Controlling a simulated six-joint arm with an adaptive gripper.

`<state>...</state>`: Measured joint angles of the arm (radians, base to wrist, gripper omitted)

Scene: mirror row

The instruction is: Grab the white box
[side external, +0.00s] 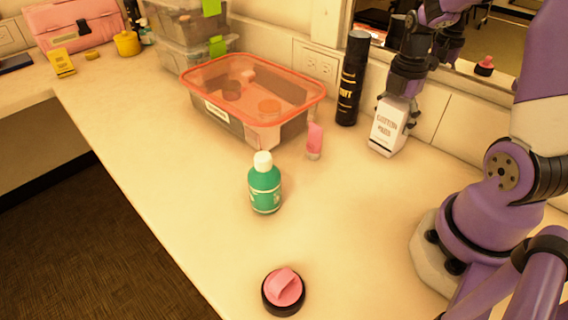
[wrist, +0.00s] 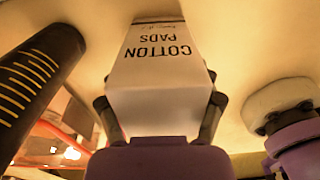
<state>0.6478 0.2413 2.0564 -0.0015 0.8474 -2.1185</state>
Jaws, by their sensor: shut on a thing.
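The white box (side external: 387,132), printed with dark lettering, stands about upright at the back of the counter below the mirror. In the wrist view the white box (wrist: 160,82) fills the middle, and its lettering reads "COTTON PADS". My gripper (side external: 401,101) comes down on it from above, with its fingers on both sides of the upper part. In the wrist view my gripper (wrist: 160,112) has a dark finger against each side of the box. The box's base appears at or very near the counter; I cannot tell whether it touches.
A black canister (side external: 351,80) stands just left of the box. Further left are a small pink bottle (side external: 314,142) and a clear bin with a red rim (side external: 318,98). A green bottle (side external: 264,188) and a pink-and-black round item (side external: 283,290) stand nearer. The middle counter is mostly clear.

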